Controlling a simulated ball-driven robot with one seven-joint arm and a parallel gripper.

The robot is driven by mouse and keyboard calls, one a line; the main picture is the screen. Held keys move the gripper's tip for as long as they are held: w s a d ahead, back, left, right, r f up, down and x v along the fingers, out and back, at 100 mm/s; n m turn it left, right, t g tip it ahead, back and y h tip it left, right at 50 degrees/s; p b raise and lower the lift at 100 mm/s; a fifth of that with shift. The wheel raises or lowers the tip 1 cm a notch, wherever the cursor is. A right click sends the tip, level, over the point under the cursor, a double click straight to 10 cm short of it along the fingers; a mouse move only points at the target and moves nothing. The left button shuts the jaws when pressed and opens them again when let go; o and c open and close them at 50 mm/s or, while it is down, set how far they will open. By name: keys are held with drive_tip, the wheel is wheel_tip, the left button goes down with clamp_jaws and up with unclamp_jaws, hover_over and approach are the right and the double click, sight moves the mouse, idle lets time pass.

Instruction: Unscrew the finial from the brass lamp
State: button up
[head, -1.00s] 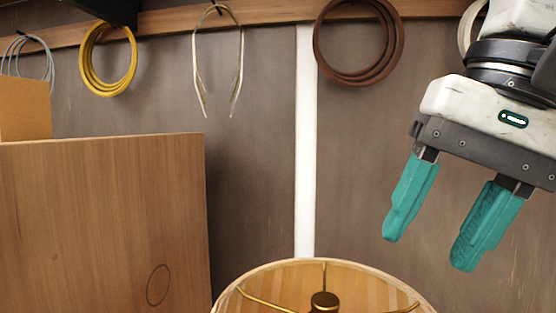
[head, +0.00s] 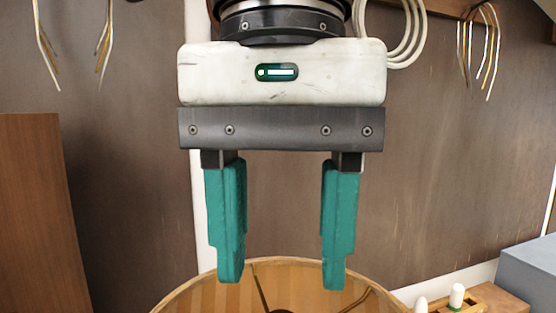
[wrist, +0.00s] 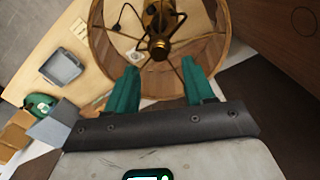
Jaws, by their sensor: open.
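The brass lamp's shade (head: 178,296) shows at the bottom of the head view, mostly cut off by the frame edge. The dark round finial (wrist: 160,47) sits at the hub of the shade's thin spokes in the wrist view, with the brass lamp body (wrist: 150,18) beyond it. In the head view only a sliver of the hub shows at the bottom edge. My gripper (head: 284,281) points down over the shade, its two teal fingers apart and empty. In the wrist view its fingertips (wrist: 160,66) flank the finial's line without touching it. The height gap is unclear.
A wooden panel (head: 35,220) stands at the left. At the lower right are a grey box (head: 533,270) and a wooden holder (head: 497,300) with white-topped pieces. The wrist view shows a grey tray (wrist: 62,67) on the bench. Wires (head: 478,45) hang on the back wall.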

drive_tip(key=shift+f, duration=2.3)
drive_tip(key=shift+c, duration=0.5)
clamp_jaws()
drive_tip(key=shift+s+r+n+p, duration=0.1)
drive_tip(key=shift+r+n+p, duration=0.2)
drive_tip(key=shift+n+p, duration=0.85)
drive_tip(key=n+p, duration=0.2)
drive_tip(key=n, duration=0.2)
drive_tip(key=shift+a+p, duration=0.1)
drive_tip(key=shift+p, duration=0.2)
drive_tip(key=shift+f+n, duration=0.25)
drive_tip(key=shift+n, duration=0.7)
